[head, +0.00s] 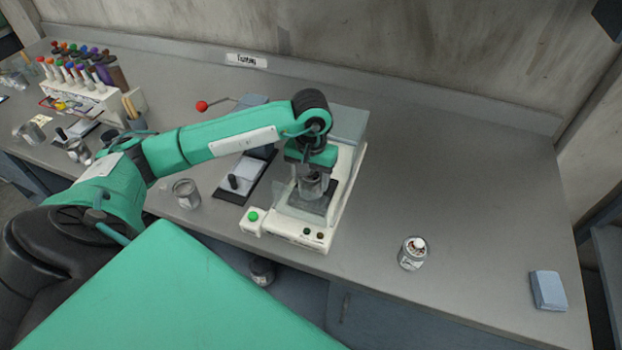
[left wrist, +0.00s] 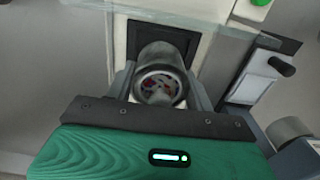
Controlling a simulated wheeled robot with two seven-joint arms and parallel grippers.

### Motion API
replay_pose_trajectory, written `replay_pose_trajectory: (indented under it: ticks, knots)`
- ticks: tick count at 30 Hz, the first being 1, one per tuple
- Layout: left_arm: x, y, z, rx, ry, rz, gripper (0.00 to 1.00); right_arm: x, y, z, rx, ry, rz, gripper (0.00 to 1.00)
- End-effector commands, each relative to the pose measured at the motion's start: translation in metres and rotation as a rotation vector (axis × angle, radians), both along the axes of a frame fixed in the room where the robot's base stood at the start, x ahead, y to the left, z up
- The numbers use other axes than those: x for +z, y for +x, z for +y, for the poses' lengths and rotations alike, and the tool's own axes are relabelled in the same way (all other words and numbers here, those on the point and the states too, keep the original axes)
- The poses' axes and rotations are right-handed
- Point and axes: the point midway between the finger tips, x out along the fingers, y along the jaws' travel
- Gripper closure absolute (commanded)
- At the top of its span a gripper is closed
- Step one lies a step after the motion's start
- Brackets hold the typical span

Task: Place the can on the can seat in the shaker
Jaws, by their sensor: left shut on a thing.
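The can (head: 312,188) is a small grey metal cylinder, upright in my left gripper (head: 313,177). In the left wrist view the can (left wrist: 161,72) sits between the two fingers of my left gripper (left wrist: 160,88), its round end with a red and white pattern facing the camera. The shaker (head: 347,178) is a pale machine with a dark square can seat (head: 308,204). The seat also shows in the left wrist view (left wrist: 202,44), beyond the can. The can is over the seat; I cannot tell whether it touches. My right gripper is out of view.
A clear guard (head: 268,203) stands at the shaker's left side, with a green button (head: 253,216) at its front.

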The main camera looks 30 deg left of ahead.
Motion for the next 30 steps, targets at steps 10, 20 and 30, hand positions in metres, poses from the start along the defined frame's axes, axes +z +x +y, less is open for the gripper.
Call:
replay_pose_trajectory:
  ticks: [10,20,30]
  knots:
    - [-0.015,0.000,0.000,0.000,0.000,-0.002,0.74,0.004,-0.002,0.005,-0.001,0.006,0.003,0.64]
    - [-0.018,0.000,0.000,0.000,0.001,0.000,0.25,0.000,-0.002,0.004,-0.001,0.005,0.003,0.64]
    - [-0.014,0.000,0.000,0.000,0.000,0.000,0.25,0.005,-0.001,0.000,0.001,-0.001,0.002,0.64]
